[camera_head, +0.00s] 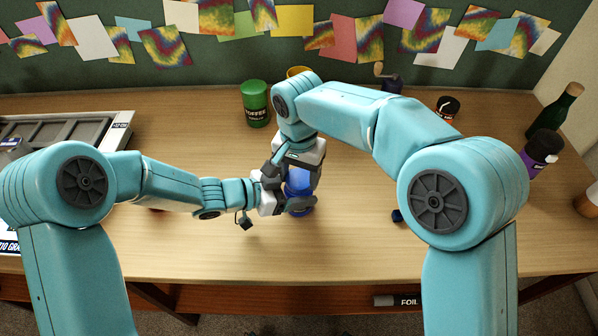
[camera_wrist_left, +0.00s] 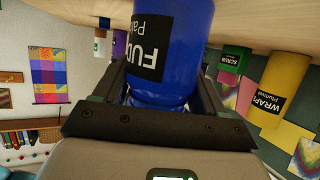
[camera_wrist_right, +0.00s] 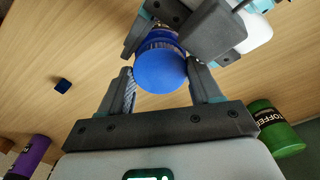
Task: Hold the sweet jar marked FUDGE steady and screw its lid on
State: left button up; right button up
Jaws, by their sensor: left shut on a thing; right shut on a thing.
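The blue jar (camera_head: 298,194) stands near the middle of the table, partly hidden by both my grippers. Its black label, with the letters FUD showing, is in the left wrist view (camera_wrist_left: 152,48). My left gripper (camera_head: 280,193) reaches in from the left and is shut on the jar; its fingers flank it in the left wrist view. My right gripper (camera_head: 302,172) comes down from above. In the right wrist view its fingers are around the round blue lid (camera_wrist_right: 160,70), which sits over the jar. Whether the lid is fully seated cannot be told.
A green TOFFEE jar (camera_head: 255,104) stands behind. A small blue block (camera_head: 397,215) lies to the right. A grey tray (camera_head: 120,131) is at left. The front middle table is clear.

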pick_arm(q)
jog(key=shift+d+r, duration=0.15)
jog(key=shift+r, duration=0.15)
pick_arm(e)
jog(key=shift+s, duration=0.15)
jog(key=shift+a+r, duration=0.1)
pick_arm(q)
jog(key=shift+f, duration=0.15)
pick_arm(e)
jog(key=shift+r, duration=0.4)
dwell(0.3)
jog(key=shift+f, duration=0.6)
